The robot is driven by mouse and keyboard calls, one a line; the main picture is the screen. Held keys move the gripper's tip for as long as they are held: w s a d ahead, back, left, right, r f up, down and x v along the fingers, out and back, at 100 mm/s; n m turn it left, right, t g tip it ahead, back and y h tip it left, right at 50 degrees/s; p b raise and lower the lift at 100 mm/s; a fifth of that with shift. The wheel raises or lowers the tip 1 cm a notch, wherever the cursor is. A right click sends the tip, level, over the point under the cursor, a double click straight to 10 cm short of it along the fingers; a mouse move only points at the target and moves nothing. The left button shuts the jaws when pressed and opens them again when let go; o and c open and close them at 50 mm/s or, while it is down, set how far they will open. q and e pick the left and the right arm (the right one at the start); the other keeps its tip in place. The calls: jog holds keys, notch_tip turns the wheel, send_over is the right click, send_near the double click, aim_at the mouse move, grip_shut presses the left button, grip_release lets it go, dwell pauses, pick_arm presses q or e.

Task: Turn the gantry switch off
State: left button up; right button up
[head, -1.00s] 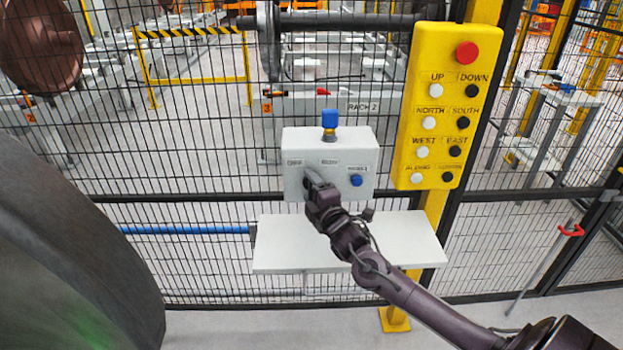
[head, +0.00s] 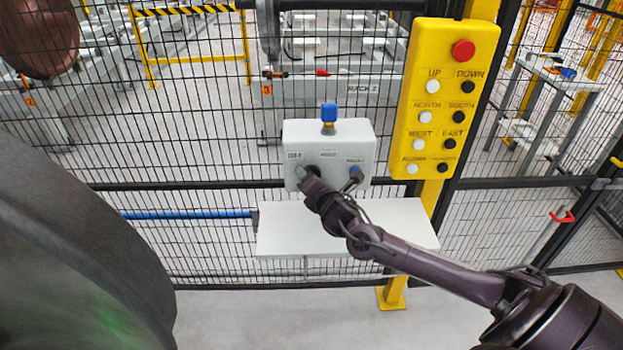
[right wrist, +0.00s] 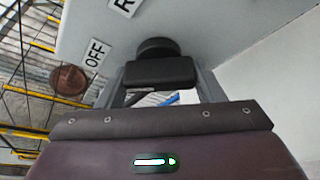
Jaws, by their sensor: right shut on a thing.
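The grey-white switch box (head: 352,135) hangs on the mesh fence, above a white shelf. Its dark rotary gantry switch (right wrist: 155,47) shows in the right wrist view between the finger ends, beside an OFF label (right wrist: 95,54). My right gripper (head: 305,178) reaches the lower left of the box and is shut on the switch. In the head view the gripper and wrist cover much of the switch, so its exact angle is hard to tell. The OFF label (head: 295,155) shows above and left of it. My left gripper is not in view.
A yellow panel (head: 410,130) with a red button (head: 463,51) stands to the right. The white shelf (head: 300,235) is bare below the box.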

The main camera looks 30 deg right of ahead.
jog(key=shift+f, duration=0.1)
dwell(0.6)
jog(key=o, duration=1)
jog(key=shift+s, duration=0.1)
jog(key=b+v, duration=0.1)
jog(key=v, duration=0.6)
jog(key=shift+s+a, duration=0.15)
jog(key=shift+s, duration=0.15)
